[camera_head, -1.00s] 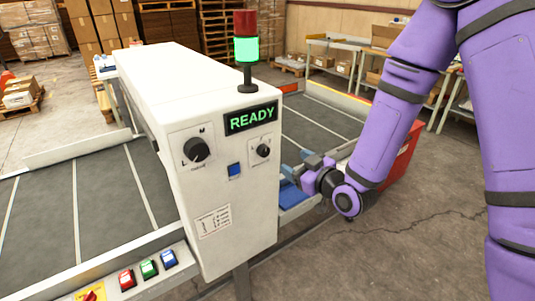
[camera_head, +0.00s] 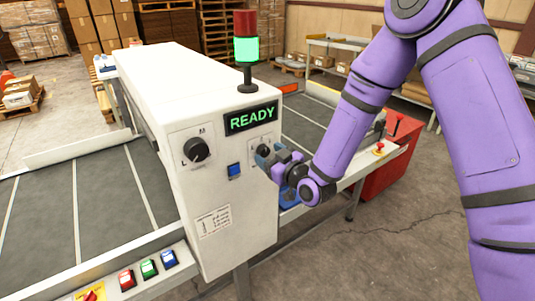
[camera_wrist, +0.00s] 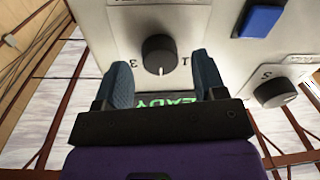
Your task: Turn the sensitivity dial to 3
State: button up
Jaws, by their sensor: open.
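The small black dial (camera_wrist: 160,55) is on the white machine's front panel, between the two blue fingers of my gripper (camera_head: 267,157) in the wrist view. A "3" stands to its left and a "1" to its right in that upside-down view. Its white pointer line points toward the READY display, up on the panel. My gripper is open, with a gap between each finger and the dial. In the head view my gripper covers most of this dial.
A larger black dial (camera_head: 196,149) marked L and M is further left on the panel. A blue button (camera_head: 234,170) sits between the dials. The READY display (camera_head: 250,118) is above. A conveyor with a red box (camera_head: 388,160) lies to the right.

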jog(key=shift+w+a, duration=0.4)
jog(key=shift+w, duration=0.1)
jog(key=c, duration=0.9)
jog(key=shift+m, duration=0.4)
jog(key=m, duration=0.5)
jog(key=shift+d+f+m, duration=0.1)
jog(key=shift+m, duration=0.2)
jog(key=m, duration=0.5)
jog(key=shift+m+t, duration=0.3)
jog(key=shift+m, duration=0.1)
